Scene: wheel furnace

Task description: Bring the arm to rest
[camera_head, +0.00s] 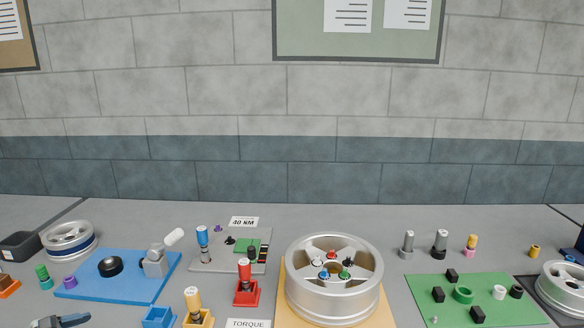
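I see no part of my arm and no gripper that I can make out in the head view. A large silver wheel (305,296) lies flat on a tan board (373,318) at the front, right of the middle. Several coloured caps, red, blue and green, sit around its hub. Nothing is seen touching the wheel from above.
A grey plate (205,262) with tools and a "40 NM" sign (244,222) stands left of the wheel. Red (246,296) and yellow (205,319) holders bear tools. A blue mat (92,289) and green mat (412,288) bear small parts. A dark tool-like thing (62,321) is cut off lower left.

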